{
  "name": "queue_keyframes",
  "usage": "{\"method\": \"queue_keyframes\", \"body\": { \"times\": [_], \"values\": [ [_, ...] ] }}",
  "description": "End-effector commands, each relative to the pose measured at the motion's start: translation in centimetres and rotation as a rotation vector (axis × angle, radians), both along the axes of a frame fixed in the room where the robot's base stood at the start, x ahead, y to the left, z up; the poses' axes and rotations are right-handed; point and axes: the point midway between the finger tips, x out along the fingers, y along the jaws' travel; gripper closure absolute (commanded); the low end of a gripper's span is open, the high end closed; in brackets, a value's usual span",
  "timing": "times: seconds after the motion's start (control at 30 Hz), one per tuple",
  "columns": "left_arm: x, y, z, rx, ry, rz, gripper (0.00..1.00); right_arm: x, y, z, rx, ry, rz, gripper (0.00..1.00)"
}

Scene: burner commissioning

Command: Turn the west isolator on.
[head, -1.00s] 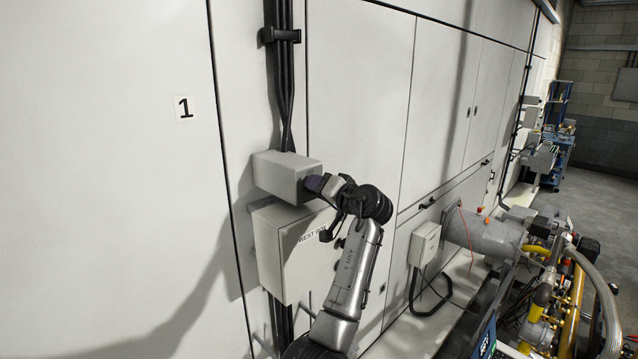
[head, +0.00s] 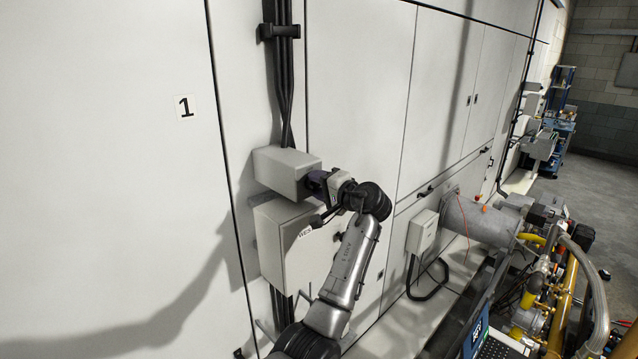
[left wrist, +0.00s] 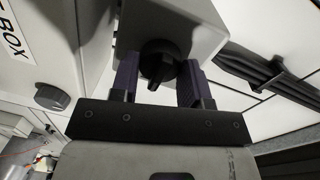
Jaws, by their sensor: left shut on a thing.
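The grey isolator box (head: 280,172) is fixed to the white wall panels, just above a larger box with a partly covered label (head: 292,245). The isolator's black rotary knob (left wrist: 160,60) shows in the left wrist view, on the box's front face. My left gripper (head: 315,184) is at that face. In the left wrist view its purple fingers (left wrist: 160,78) stand on both sides of the knob and are shut on it. The knob is hidden in the head view, and its on and off marks cannot be read. My right gripper is not in view.
Black cables (head: 284,90) run up the wall above the isolator. The lower box has a round grey knob (left wrist: 52,97). A small grey box (head: 422,232) and a burner assembly with yellow pipes (head: 540,290) stand to the right.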

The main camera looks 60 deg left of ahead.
Motion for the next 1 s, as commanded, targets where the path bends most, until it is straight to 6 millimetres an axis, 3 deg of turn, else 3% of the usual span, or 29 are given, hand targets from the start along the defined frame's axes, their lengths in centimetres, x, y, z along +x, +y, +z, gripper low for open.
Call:
{"method": "queue_keyframes", "body": {
  "times": [0.43,0.47,0.7,1.0],
  "values": [
    [0.03,-0.04,0.02,-0.001,0.009,-0.001,0.81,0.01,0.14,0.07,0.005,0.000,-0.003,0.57],
    [0.03,-0.04,0.02,-0.001,0.009,-0.001,0.56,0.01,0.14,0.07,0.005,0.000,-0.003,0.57],
    [0.02,-0.03,0.00,-0.002,0.008,-0.001,0.33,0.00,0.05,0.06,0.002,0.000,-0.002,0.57],
    [0.10,-0.30,-0.07,-0.002,0.008,-0.001,0.32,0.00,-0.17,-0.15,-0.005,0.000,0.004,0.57]
  ]
}}
